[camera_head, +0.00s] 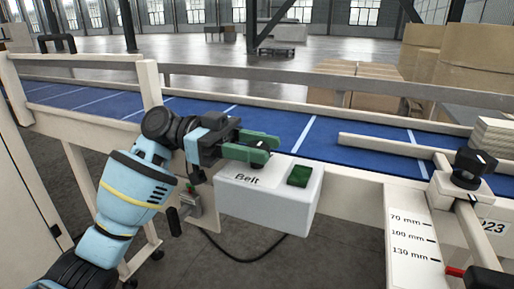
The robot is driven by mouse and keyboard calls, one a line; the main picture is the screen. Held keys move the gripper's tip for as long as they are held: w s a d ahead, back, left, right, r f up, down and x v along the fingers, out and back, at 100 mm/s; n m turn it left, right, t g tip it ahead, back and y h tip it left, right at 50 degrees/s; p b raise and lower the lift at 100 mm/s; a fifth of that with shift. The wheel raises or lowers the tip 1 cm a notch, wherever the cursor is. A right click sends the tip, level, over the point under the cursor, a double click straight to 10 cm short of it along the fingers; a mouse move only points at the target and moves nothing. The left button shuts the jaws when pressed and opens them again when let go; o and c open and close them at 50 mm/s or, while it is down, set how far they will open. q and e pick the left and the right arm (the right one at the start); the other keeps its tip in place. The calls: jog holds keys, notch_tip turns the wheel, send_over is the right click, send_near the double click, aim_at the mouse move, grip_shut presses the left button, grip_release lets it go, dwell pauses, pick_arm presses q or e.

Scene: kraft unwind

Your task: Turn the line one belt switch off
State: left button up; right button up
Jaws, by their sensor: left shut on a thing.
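The belt switch box (265,205) is a pale grey box lettered "Belt", on the near side of the conveyor. A dark green square button (299,176) sits on the right of its sloped top. My left gripper (266,149), with green fingers, is at the upper left of the box, left of and above the green button and apart from it in the picture. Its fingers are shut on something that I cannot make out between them. Whether they touch the box is unclear. My right gripper is not in view.
A blue conveyor belt (310,135) with white stripes runs behind the box. A guide rail (385,145) and a black knob (468,168) stand at the right, above a millimetre scale (412,235).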

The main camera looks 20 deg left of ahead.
pick_arm(q)
jog(key=shift+o, duration=0.2)
jog(key=shift+f, duration=0.1)
jog(key=o, duration=0.9)
jog(key=shift+o, duration=0.2)
jog(key=shift+r, duration=0.25)
notch_tip(320, 180, up, 3)
jog(key=shift+s+r, duration=0.15)
jog(key=shift+r, duration=0.05)
jog(key=s+d+r, duration=0.1)
jog(key=s+d, duration=0.3)
jog(key=s, duration=1.1)
jog(key=shift+d, duration=0.2)
jog(key=shift+r, duration=0.1)
